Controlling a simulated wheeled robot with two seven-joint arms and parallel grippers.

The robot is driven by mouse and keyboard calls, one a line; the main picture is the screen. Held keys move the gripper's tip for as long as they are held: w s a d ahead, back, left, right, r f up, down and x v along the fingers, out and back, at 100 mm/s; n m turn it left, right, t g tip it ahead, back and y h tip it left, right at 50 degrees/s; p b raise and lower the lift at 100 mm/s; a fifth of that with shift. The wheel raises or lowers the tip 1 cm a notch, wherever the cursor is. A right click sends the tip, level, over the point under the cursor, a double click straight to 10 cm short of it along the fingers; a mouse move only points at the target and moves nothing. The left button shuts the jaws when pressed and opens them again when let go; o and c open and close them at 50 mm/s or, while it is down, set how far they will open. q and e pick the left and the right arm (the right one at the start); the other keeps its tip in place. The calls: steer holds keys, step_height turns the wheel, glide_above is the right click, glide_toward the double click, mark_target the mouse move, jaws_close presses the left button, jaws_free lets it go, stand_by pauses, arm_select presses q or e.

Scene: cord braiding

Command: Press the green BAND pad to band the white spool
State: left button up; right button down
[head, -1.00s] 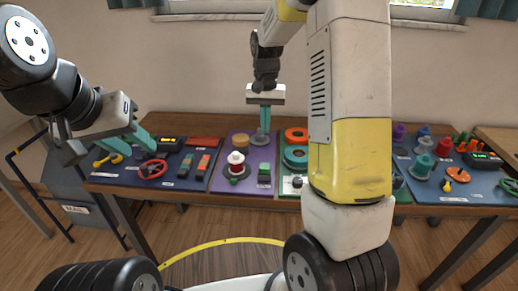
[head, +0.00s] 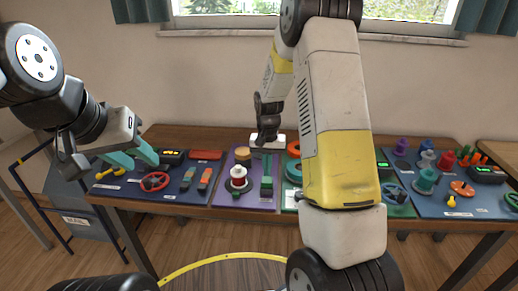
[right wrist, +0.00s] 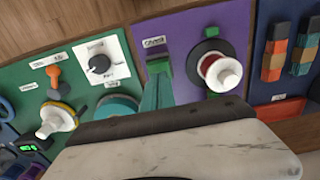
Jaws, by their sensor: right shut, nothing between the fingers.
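The white spool (head: 238,184) stands upright on a dark round base on the purple panel, with red around its middle. It also shows in the right wrist view (right wrist: 222,73). The green BAND pad (right wrist: 164,68) is beside it, next to its label. In the head view the pad (head: 266,192) is partly hidden by my right gripper. My right gripper (head: 267,178) is shut and empty, pointing down with its teal fingertips at the pad; I cannot tell whether they touch it. My left gripper (head: 140,160) is open and empty above the left blue panel.
A tan disc (head: 242,154) lies behind the spool. A red ring (head: 155,181) and orange-and-blue blocks lie on the left panel. The green panel, with a knob (right wrist: 100,64), adjoins the purple one. My right arm hides part of it.

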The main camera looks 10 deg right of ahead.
mark_target(267, 180)
steer(key=shift+f, duration=1)
steer(key=shift+s+f, duration=0.1)
steer(key=shift+f, duration=0.95)
step_height(267, 180, up, 14)
steer(key=shift+r, duration=0.15)
